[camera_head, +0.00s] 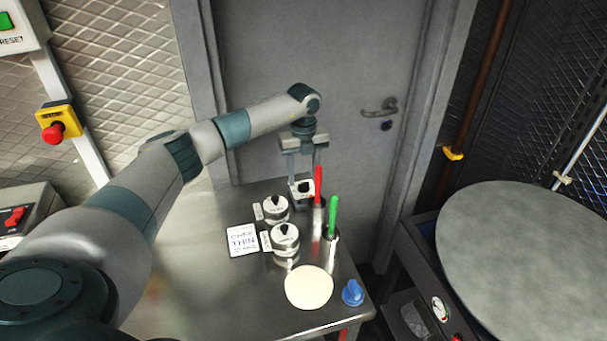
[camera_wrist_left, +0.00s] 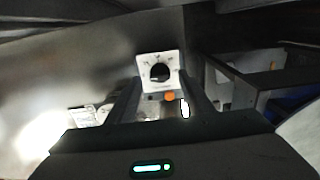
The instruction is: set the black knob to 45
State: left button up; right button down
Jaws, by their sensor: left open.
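The black knob (camera_wrist_left: 160,72) sits on a white dial plate with small markings in the left wrist view. The markings are too small to read, so I cannot tell its setting. In the head view the white dial plate (camera_head: 297,193) shows at the far edge of the steel table, partly hidden by my gripper. My left gripper (camera_head: 304,179) is open, pointing down over the dial, with its fingers on either side. In the left wrist view the knob appears between the two fingers, and I see no contact. My right gripper is not in view.
Two round metal pieces with black tops (camera_head: 276,208) (camera_head: 285,236) stand in front of the dial. A red-handled tool (camera_head: 318,183) and a green-handled tool (camera_head: 333,216) stand close by on the right. A white card (camera_head: 242,240), a pale disc (camera_head: 309,287) and a blue knob-like object (camera_head: 352,292) lie nearer.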

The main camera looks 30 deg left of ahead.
pick_arm(q)
jog(key=shift+f, duration=0.8)
jog(key=c, duration=1)
jog(key=shift+c, duration=0.2)
